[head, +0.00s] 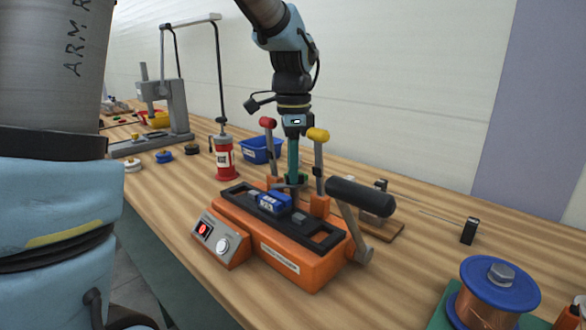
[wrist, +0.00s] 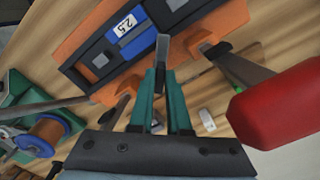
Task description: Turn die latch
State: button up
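The orange strander (head: 285,245) stands on the bench with a black die bed on top. A blue die block (head: 273,202) sits in the bed; its white "2.5" label shows in the wrist view (wrist: 125,27). The die latch (wrist: 162,48) is a narrow grey metal bar beside the blue block. My gripper (head: 291,183) points down at the rear of the bed. In the wrist view its teal fingers (wrist: 163,73) have the latch's near end between their tips, with no clear gap on either side. The latch's pivot is not clearly visible.
A red-knobbed lever (head: 268,123) and a yellow-knobbed lever (head: 318,135) stand close on either side of my gripper. A black-handled crank (head: 360,196) is at the right. A copper spool (head: 490,300) is at front right. A red can (head: 224,160) and blue bin (head: 258,150) stand behind left.

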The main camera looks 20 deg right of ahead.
grip_shut()
jog(key=shift+m+p, duration=0.4)
jog(key=m+p, duration=0.1)
jog(key=m, duration=0.1)
jog(key=m+p, duration=0.1)
jog(key=p, duration=0.1)
jog(key=shift+w+r+m, duration=0.1)
jog(key=shift+r+m, duration=0.1)
jog(key=shift+m, duration=0.2)
jog(key=m+p, duration=0.2)
jog(key=m, duration=0.1)
jog(key=shift+d+p, duration=0.1)
jog(key=shift+p, duration=0.3)
jog(key=shift+f+m+p, duration=0.2)
jog(key=shift+m+p, duration=0.7)
jog(key=shift+m, duration=0.3)
